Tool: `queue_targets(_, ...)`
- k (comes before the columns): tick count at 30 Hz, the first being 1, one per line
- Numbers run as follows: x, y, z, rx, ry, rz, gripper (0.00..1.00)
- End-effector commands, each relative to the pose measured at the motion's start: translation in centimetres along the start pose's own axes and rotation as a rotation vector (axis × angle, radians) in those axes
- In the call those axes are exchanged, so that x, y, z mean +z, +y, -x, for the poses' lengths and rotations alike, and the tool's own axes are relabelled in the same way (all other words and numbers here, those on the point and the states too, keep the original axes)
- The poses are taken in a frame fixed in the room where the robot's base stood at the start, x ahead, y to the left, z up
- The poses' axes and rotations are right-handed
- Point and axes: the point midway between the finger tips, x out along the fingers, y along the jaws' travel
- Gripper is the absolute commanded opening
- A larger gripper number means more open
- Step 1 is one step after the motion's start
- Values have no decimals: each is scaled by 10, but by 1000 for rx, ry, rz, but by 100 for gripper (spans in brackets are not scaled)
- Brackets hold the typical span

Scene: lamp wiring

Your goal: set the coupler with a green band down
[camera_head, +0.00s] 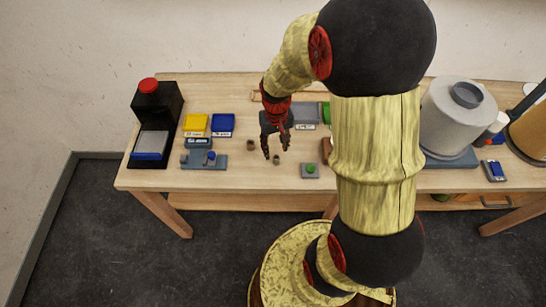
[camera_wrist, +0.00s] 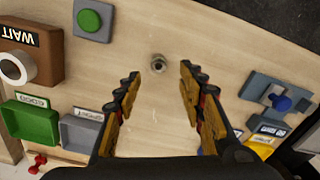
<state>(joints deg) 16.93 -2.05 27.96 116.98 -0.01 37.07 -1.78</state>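A small grey-brown ring-shaped part (camera_wrist: 158,63), probably a coupler, stands on the bare table just past my fingertips in the wrist view. It also shows in the head view (camera_head: 277,160). I cannot make out a green band on it. A second small brownish part (camera_head: 250,145) stands to its left in the head view; my right-hand finger seems to hide it in the wrist view. My gripper (camera_wrist: 160,76) is open, with its fingers spread and nothing between them. In the head view my gripper (camera_head: 276,150) points down over the table, close to both parts.
A pad with a green button (camera_head: 310,170) lies to the right, near the front edge. A grey fixture with a blue knob (camera_head: 205,159) is left. Yellow (camera_head: 195,124), blue (camera_head: 222,124), grey (camera_wrist: 82,130) and green (camera_wrist: 30,124) trays stand behind. A brown box marked WAIT (camera_wrist: 32,55) is right of my gripper.

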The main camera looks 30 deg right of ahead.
Motion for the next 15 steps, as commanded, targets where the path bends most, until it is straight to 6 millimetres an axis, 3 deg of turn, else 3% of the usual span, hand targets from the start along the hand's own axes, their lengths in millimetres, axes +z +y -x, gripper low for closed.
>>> queue_targets(15,3,2,-60,0,-2,0,40)
